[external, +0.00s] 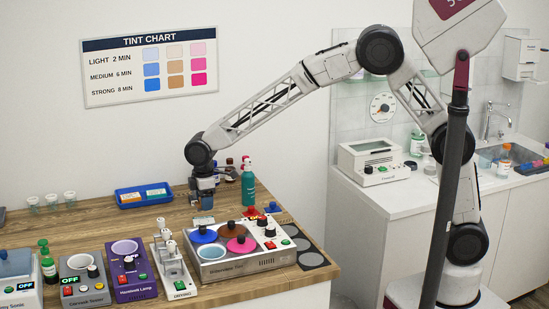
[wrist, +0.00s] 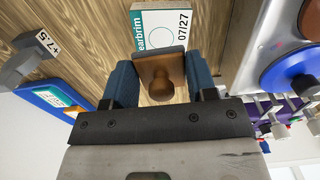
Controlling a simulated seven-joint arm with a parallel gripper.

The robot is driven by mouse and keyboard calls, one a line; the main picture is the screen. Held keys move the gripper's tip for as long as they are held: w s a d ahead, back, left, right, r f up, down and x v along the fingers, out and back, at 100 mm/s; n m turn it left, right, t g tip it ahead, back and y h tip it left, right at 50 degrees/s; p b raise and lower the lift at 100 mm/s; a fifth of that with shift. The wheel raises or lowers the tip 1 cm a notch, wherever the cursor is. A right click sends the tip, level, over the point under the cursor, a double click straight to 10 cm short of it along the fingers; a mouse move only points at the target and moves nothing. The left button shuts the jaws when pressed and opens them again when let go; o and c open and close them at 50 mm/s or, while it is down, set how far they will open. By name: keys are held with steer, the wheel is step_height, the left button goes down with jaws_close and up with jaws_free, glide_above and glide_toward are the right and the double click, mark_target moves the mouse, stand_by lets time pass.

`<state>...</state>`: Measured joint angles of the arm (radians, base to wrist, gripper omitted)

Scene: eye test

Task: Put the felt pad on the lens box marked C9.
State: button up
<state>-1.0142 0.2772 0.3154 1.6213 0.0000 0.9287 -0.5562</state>
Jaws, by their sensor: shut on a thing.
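My gripper (external: 206,204) is low over the wooden counter. In the wrist view, its blue fingers (wrist: 160,78) are shut on a brown, square-plated pad with a round wooden knob (wrist: 160,90), which I take as the felt pad. A white box with a teal edge, printed "earbrim" and "07/27" (wrist: 182,26), lies just beyond the pad, which hides its near part. It also shows under my gripper in the external view (external: 203,220). I cannot tell whether pad and box touch. I cannot read a C9 mark on any box.
A blue tray (external: 147,206) holding small labelled boxes is left of my gripper. A grey piece marked +7.5 (wrist: 40,58) lies near it. The tinting machine with blue, brown and pink lids (external: 243,266) stands close in front. A teal bottle (external: 248,188) stands to the right.

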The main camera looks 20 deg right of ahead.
mark_target(206, 221)
steer(key=shift+f, duration=2.5)
steer(key=shift+f, duration=0.15)
steer(key=o, duration=1)
steer(key=shift+r, duration=6.15)
